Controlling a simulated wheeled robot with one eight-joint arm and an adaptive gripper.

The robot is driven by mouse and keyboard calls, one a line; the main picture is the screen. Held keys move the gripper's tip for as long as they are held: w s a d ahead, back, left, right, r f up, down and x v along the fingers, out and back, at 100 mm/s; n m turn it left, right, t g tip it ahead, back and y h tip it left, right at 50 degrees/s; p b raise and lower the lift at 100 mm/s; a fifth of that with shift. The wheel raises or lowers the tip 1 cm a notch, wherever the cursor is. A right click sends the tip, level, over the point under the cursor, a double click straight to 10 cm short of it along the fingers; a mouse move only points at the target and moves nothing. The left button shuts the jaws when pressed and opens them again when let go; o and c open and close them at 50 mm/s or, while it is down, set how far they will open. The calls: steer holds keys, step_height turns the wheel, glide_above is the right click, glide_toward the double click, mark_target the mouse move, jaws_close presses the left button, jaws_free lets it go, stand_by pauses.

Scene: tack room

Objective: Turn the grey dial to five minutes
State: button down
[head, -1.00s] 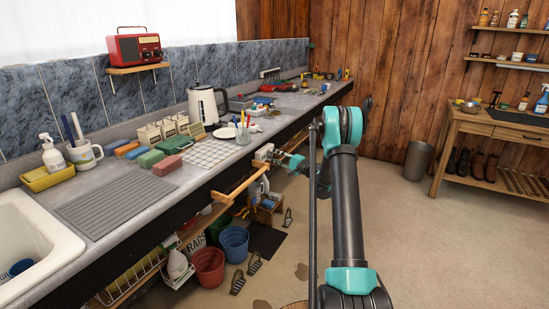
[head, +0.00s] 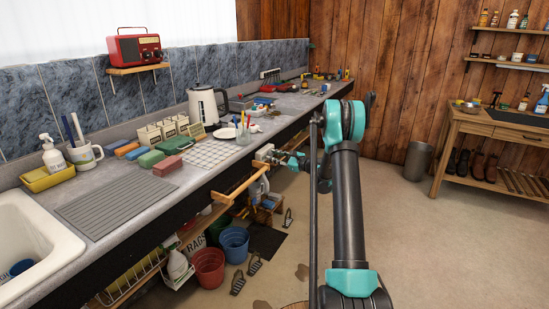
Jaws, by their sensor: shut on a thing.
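A small pale grey box (head: 265,152) is fixed at the front edge of the counter, near the middle of the head view. My gripper (head: 281,159) is small and partly hidden behind my own arm. It reaches to the right side of this box and is shut on the grey dial there. The dial itself is covered by the fingers, so its markings and pointer cannot be read.
A wooden rail (head: 240,184) sticks out from the counter front just left of the box. The counter holds a kettle (head: 203,106), a white grid mat (head: 208,153) and coloured blocks. Red (head: 208,267) and blue buckets (head: 234,243) stand below. The floor to the right is open.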

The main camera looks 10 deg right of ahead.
steer(key=m, duration=0.5)
steer(key=shift+g, duration=0.4)
steer(key=m+g, duration=0.1)
steer(key=m, duration=0.8)
steer(key=shift+w+d+g+y, duration=0.1)
steer(key=shift+g+y, duration=0.2)
steer(key=shift+y, duration=0.1)
steer(key=m, duration=0.3)
steer(key=shift+m, duration=0.3)
steer(key=shift+m+g+y, duration=0.3)
steer(key=c, duration=1.2)
jaws_free()
steer(key=shift+w+r, duration=0.1)
steer(key=v, duration=1.2)
